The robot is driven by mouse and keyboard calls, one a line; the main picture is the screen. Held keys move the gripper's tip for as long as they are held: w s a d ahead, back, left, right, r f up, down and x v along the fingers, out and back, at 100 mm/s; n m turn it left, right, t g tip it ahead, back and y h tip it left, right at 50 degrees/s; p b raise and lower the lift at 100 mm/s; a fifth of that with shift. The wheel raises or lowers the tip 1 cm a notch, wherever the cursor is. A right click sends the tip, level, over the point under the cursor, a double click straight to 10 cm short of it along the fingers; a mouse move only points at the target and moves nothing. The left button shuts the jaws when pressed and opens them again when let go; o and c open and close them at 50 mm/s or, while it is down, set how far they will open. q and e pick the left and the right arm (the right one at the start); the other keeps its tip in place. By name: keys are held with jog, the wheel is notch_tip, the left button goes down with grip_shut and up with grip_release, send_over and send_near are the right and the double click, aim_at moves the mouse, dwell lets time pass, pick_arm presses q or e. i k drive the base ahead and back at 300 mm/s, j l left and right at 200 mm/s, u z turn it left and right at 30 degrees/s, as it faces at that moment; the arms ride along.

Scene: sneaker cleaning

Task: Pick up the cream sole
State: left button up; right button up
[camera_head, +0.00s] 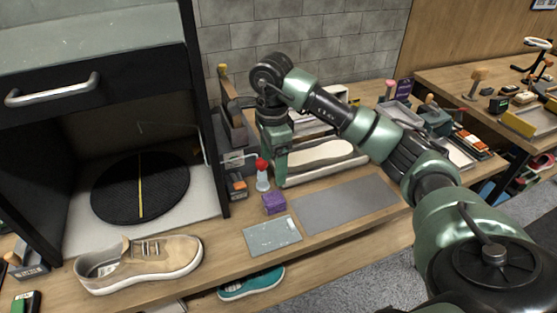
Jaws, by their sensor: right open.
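The cream sole (322,157) lies flat and lengthwise in a pale shallow tray on the workbench, right of the picture's middle. My right gripper (279,178) points down at the left end of the tray, beside the sole's left end. It is open and nothing shows in it. Part of the gripper and arm covers the area behind it, and I cannot tell whether a finger touches the sole or tray. My left gripper is not in view.
A grey mat (345,202) is bare in front. A teal shoe (250,284) lies below the bench edge.

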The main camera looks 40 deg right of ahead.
aim_at(336, 151)
jog(key=z, duration=1.45)
